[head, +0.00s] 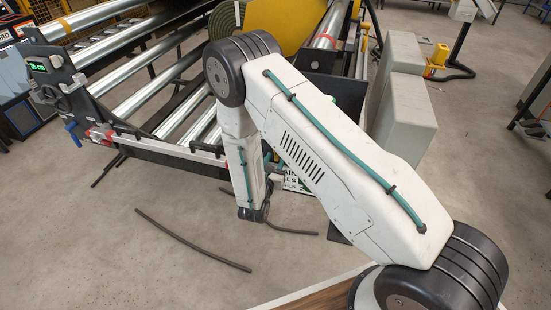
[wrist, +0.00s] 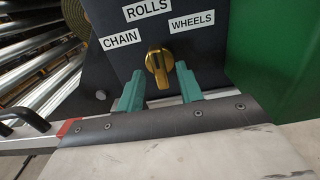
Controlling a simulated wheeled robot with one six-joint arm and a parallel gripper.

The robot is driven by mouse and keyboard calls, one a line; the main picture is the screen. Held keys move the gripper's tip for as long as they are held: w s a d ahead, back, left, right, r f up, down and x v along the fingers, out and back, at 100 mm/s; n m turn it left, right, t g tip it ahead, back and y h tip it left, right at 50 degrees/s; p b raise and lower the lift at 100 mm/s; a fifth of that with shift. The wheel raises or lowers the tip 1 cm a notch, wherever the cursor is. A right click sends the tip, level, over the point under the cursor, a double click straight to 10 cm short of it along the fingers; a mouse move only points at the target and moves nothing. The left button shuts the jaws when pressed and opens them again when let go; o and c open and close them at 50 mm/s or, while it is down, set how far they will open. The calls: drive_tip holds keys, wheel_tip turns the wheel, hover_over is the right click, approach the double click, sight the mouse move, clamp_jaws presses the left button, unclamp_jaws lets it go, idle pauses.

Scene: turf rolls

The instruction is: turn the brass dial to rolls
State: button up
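The brass dial (wrist: 159,66) sits on a dark panel (wrist: 115,62) in the wrist view. Its raised ridge stands near upright, the top leaning slightly left, roughly in line with the ROLLS label (wrist: 147,10). I cannot tell which end is the pointer. The CHAIN label (wrist: 122,37) is at upper left and the WHEELS label (wrist: 192,22) at upper right. My gripper (wrist: 158,76) is open, one teal finger on each side of the dial, with gaps visible. Touch or depth is unclear. In the head view my arm hides the dial and the gripper fingers are not clear.
The machine's metal rollers (head: 145,95) fill the upper left of the head view. A green surface (wrist: 270,60) is close on the right in the wrist view. Dark strips (head: 190,240) lie on open floor.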

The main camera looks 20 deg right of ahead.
drive_tip(key=v, duration=0.6)
drive_tip(key=shift+s, duration=0.15)
